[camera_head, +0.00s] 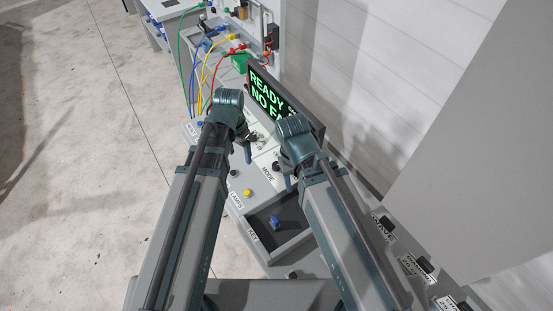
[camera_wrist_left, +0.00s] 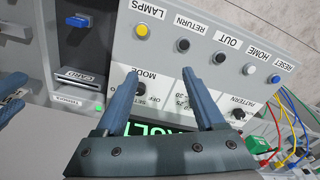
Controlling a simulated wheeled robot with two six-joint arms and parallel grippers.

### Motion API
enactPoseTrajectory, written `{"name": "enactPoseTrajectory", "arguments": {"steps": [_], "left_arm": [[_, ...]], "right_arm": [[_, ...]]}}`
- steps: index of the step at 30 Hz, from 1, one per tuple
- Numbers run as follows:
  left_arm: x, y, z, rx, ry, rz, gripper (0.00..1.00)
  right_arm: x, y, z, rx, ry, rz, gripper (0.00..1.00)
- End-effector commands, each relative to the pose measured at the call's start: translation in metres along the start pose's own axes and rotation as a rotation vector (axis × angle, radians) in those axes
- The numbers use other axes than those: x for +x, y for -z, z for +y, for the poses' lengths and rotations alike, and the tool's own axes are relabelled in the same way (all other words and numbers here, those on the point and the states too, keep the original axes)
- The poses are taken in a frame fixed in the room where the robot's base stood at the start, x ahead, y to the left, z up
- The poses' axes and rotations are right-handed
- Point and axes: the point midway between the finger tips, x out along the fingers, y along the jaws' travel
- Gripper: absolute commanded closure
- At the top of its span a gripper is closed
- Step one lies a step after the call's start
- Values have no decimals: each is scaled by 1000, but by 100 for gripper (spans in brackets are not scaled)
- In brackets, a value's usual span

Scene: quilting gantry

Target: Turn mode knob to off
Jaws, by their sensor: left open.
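The mode knob (camera_wrist_left: 141,89) is a small dark knob on the light grey panel, below the upside-down MODE label (camera_wrist_left: 147,75) in the left wrist view. My left finger stands close beside it and partly covers it; contact cannot be told. An OFF mark shows beside the knob, but its pointing direction is unclear. The knob also shows in the head view (camera_head: 276,167). My left gripper (camera_wrist_left: 159,72) is open, its fingers apart over the panel with nothing between them. My right gripper (camera_head: 289,182) is near the knob's right side in the head view; its jaws are mostly hidden.
A yellow lamps button (camera_wrist_left: 142,31), several black and blue buttons and a pattern knob (camera_wrist_left: 238,113) surround the area. A screen (camera_head: 280,98) reads READY. A grey tray (camera_head: 283,240) holds a blue key-like piece. Coloured cables (camera_head: 205,70) lie at the back.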

Motion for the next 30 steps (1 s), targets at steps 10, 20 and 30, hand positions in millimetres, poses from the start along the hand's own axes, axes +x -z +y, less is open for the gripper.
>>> {"name": "enactPoseTrajectory", "arguments": {"steps": [10,20,30], "left_arm": [[3,89,41,666,-24,-21,29],[3,115,64,940,-37,-28,29],[16,114,64,938,-37,-28,29]], "right_arm": [[0,0,0,0,0,0,50],[0,0,0,0,0,0,50],[13,1,-1,0,0,0,50]]}}
